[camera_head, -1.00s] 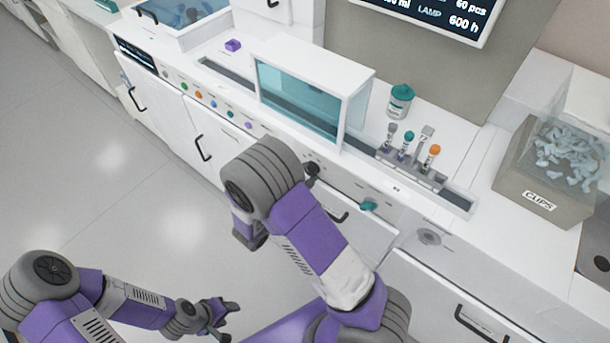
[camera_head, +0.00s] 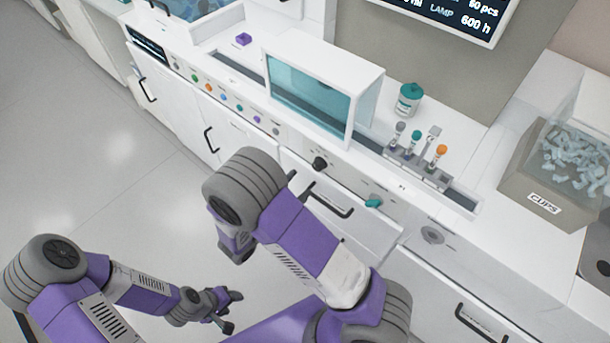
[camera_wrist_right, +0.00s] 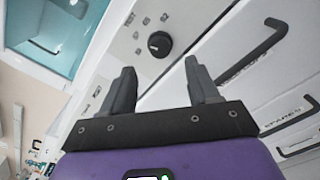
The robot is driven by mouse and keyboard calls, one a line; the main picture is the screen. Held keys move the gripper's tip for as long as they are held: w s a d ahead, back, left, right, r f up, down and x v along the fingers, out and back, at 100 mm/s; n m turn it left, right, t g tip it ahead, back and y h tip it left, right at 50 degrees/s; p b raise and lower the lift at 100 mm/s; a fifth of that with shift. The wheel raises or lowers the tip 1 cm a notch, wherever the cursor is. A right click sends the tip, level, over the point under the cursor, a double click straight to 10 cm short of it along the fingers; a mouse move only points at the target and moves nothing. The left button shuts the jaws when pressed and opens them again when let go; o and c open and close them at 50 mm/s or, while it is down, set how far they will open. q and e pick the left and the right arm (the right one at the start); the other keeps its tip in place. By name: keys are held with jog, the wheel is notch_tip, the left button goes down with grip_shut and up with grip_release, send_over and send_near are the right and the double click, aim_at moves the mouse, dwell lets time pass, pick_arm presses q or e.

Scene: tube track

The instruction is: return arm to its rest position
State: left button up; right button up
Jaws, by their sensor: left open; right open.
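My right arm (camera_head: 300,240) reaches up in front of the bench, and its hand is mostly hidden behind the arm's grey joint in the head view. In the right wrist view my right gripper (camera_wrist_right: 162,88) is open, with nothing between its fingers. A black knob (camera_wrist_right: 159,44) on the white front panel lies beyond the fingertips, apart from them. The same knob shows in the head view (camera_head: 320,163). My left gripper (camera_head: 228,311) is open and empty at the lower left, over the floor and away from the bench.
A teal-windowed box (camera_head: 308,95) stands on the bench beside a rack (camera_head: 418,167) holding several tubes. A teal-lidded jar (camera_head: 408,99) stands behind the rack. A cups bin (camera_head: 540,205) is at the right. A drawer handle (camera_head: 330,206) projects near my right arm. The left floor is clear.

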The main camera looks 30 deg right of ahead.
jog(key=shift+s+a, duration=0.15)
jog(key=shift+a, duration=0.25)
jog(key=s+d+f+m+g+y+p, duration=0.1)
jog(key=s+d+f+m+g+y, duration=0.15)
jog(key=s+f+g+y, duration=0.45)
jog(key=s+a+f+m+g+y, duration=0.3)
jog(key=s+a+f+g+y, duration=0.3)
jog(key=s+f, duration=0.5)
jog(key=w+a+m+t+y+p, duration=0.2)
jog(key=a+m+t+y, duration=0.1)
jog(key=a+m+y, duration=0.5)
jog(key=w+d+m+t, duration=0.1)
jog(key=m, duration=0.1)
jog(key=w+d+f+m+t+p, duration=0.1)
jog(key=w+d+m+t, duration=0.1)
jog(key=shift+w+d+f+t+p, duration=0.1)
jog(key=shift+f+t+p, duration=0.05)
jog(key=shift+t+p, duration=0.15)
